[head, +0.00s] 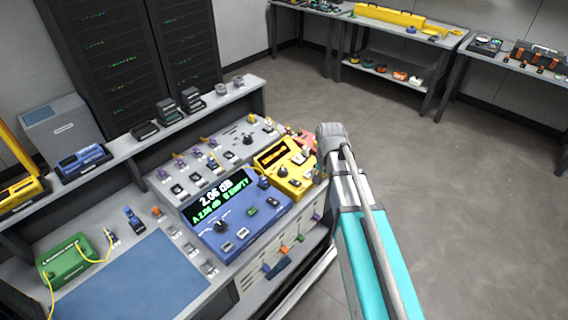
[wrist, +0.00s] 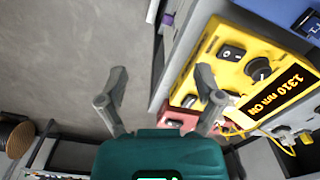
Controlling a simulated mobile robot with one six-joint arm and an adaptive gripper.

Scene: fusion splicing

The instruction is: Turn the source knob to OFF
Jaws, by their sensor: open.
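The right finger is near the source's edge; the knob lies farther right.
A blue power meter (head: 238,215) reading 2.06 dB stands left of the source. A red device (wrist: 182,119) adjoins it, with yellow fibre nearby. A green unit (head: 64,258) and a blue mat (head: 135,280) are farther left. The floor to the right is clear.

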